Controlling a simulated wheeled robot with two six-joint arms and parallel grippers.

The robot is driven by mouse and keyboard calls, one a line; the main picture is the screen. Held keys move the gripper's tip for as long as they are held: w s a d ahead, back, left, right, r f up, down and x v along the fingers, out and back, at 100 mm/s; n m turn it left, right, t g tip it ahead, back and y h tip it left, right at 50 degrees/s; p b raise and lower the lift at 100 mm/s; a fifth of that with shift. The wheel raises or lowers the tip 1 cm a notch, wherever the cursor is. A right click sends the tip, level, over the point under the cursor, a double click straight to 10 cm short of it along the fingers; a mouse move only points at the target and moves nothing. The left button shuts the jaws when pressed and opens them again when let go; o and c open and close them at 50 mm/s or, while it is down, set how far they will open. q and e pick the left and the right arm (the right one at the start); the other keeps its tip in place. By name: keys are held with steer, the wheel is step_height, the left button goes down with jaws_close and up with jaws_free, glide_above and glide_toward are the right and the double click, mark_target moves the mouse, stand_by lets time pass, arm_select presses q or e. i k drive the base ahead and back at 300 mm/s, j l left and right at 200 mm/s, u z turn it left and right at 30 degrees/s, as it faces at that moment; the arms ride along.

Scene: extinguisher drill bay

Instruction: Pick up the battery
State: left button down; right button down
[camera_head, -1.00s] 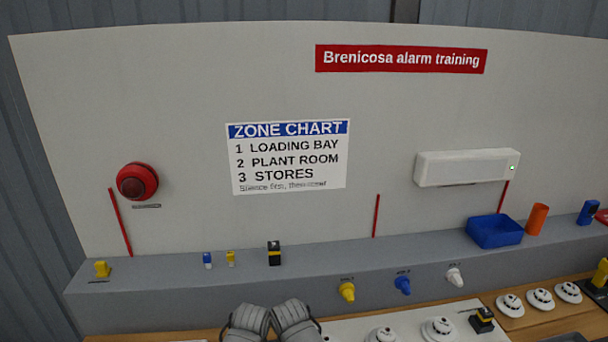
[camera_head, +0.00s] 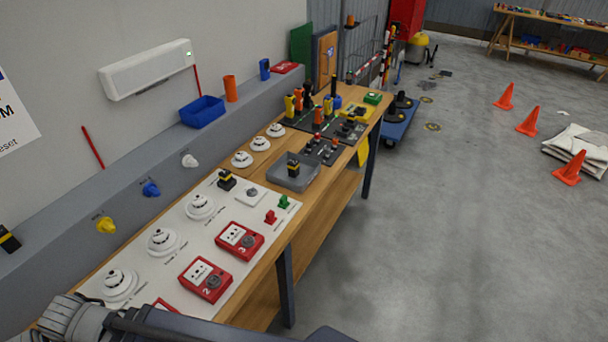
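No thing is labelled as the battery. Several black blocks with yellow bands could be it. One black-and-yellow block (camera_head: 226,180) stands on the white panel at the back of the workbench. A second black-and-yellow block (camera_head: 293,166) stands in the shallow grey tray (camera_head: 312,178). A third black-and-yellow block (camera_head: 9,241) is on the grey ledge at the left edge, partly cut off. Grey and dark parts of my arms show at the bottom left, over the near end of the bench. No gripper fingers can be made out, and nothing is seen held.
White detectors (camera_head: 163,241) and red call points (camera_head: 206,279) occupy the panel. A blue bin (camera_head: 203,112) and an orange cup (camera_head: 231,89) stand on the ledge (camera_head: 60,240). Switch boards crowd the bench's far end. The floor (camera_head: 430,240) at right is mostly open, with orange cones (camera_head: 528,121) farther off.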

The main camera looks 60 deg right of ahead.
mark_target(294, 165)
steer(key=z, duration=2)
